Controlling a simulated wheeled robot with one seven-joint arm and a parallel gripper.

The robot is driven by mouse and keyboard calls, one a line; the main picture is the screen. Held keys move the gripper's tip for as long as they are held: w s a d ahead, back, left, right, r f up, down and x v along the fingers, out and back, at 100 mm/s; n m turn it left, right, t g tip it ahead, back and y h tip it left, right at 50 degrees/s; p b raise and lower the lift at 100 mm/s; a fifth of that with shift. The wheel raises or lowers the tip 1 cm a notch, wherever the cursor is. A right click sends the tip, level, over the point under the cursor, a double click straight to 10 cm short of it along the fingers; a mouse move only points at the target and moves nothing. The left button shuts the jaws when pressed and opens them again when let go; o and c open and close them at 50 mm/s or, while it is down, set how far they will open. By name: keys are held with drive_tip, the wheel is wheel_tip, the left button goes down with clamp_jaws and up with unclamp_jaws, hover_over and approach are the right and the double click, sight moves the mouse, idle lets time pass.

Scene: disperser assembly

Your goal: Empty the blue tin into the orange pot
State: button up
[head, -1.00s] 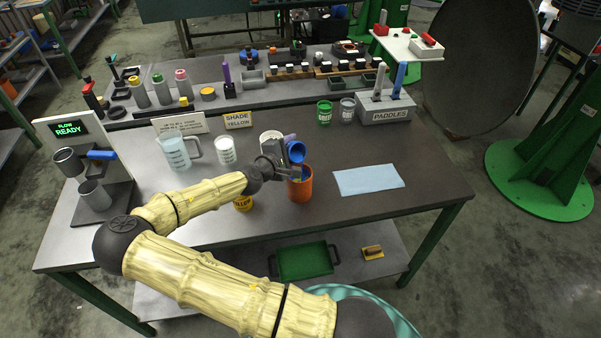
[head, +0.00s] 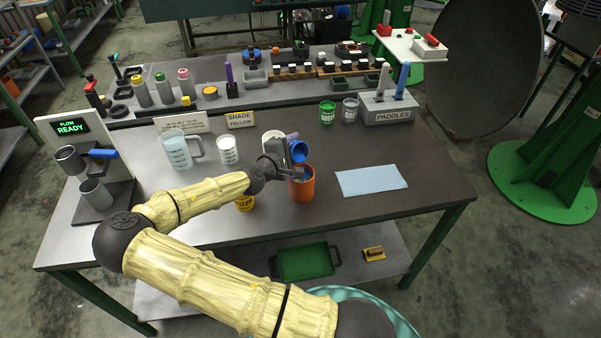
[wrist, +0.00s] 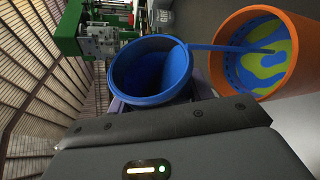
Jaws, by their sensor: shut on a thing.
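My gripper (head: 291,160) is shut on the blue tin (head: 299,151) and holds it tilted above the orange pot (head: 301,189). The wrist view shows the blue tin (wrist: 152,72) with its open mouth beside the orange pot (wrist: 299,76). A thin blue stream (wrist: 230,48) runs from the tin's lip into the pot. Yellow and blue swirls (wrist: 262,62) lie inside the pot. The pot stands upright on the table. The tin's inside looks blue, and I cannot tell how much is left in it.
A yellow tin (head: 244,203) stands left of the pot, partly behind my arm. A light blue cloth (head: 371,180) lies to the right. A clear jug (head: 177,152) and a white cup (head: 228,151) stand at the left. The paddle holder (head: 388,108) is at the back right.

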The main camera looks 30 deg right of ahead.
drive_tip(key=shift+s+a+r, duration=0.1)
drive_tip(key=shift+a, duration=0.05)
idle(0.7)
drive_tip(key=shift+s+r+b, duration=0.1)
drive_tip(key=shift+b, duration=0.2)
drive_tip(key=shift+d+m, duration=0.2)
drive_tip(key=shift+m, duration=0.1)
drive_tip(key=shift+a+r, duration=0.1)
drive_tip(key=shift+a, duration=0.05)
drive_tip(key=shift+t+b, duration=0.3)
drive_tip(key=shift+b, duration=0.1)
idle(0.3)
drive_tip(key=shift+m+b, duration=0.4)
drive_tip(key=shift+b, duration=0.05)
drive_tip(key=shift+f+m+b, duration=0.4)
drive_tip(key=shift+b, duration=0.5)
idle(0.8)
